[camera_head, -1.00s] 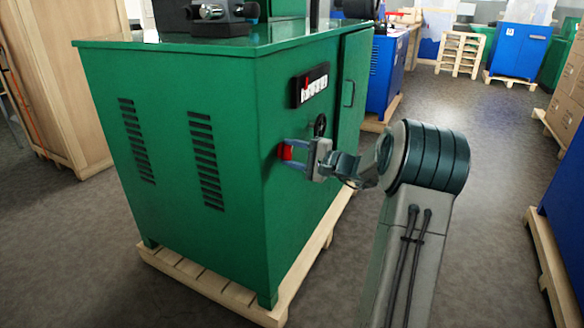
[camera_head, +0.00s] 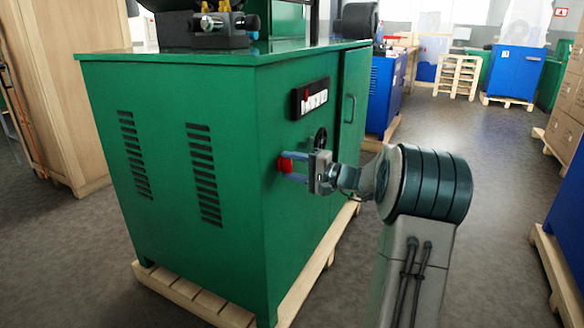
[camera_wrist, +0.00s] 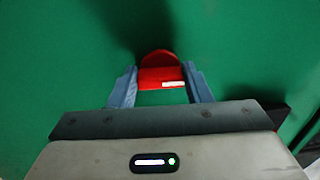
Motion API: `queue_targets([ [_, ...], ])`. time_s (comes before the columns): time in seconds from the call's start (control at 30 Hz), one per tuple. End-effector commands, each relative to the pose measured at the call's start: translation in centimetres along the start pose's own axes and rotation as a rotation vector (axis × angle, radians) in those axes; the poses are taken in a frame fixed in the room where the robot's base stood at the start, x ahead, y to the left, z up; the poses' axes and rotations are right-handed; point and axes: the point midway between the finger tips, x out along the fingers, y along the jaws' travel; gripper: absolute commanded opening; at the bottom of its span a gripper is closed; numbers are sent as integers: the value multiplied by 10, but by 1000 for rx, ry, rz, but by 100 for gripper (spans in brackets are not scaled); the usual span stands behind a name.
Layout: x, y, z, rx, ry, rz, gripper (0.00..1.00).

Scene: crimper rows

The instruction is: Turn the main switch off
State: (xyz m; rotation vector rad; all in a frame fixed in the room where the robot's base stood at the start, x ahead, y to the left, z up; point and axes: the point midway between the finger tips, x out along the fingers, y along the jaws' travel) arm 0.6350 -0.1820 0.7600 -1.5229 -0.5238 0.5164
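The main switch (camera_head: 285,164) is a red handle on the right-hand face of the green cabinet (camera_head: 200,90). In the wrist view the red switch (camera_wrist: 160,76) has a rounded top and a small white label, and lies between my two blue fingers. My gripper (camera_head: 290,166) reaches the cabinet face from the right, with one finger above and one below the switch. In the wrist view my gripper (camera_wrist: 160,84) has a finger at each side of the red handle, seemingly touching it. The switch's base and position marks cannot be made out.
A black round knob (camera_head: 320,138) and a dark label plate (camera_head: 310,98) are near the switch. A cabinet door handle (camera_head: 347,109) is farther right. The cabinet stands on a wooden pallet (camera_head: 185,295). Open floor lies to the right, with blue machines beyond.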

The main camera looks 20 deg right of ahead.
Motion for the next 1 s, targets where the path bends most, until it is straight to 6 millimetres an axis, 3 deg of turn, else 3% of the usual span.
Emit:
queue_targets([
  [0.03, 0, 2, 1, 1, -4, 3, 57],
  [0.07, 0, 2, 1, 1, -3, 3, 65],
  [0.47, -8, 0, 0, 1, 1, 1, 65],
  [1.0, -117, -1, 0, 3, 1, 1, 65],
])
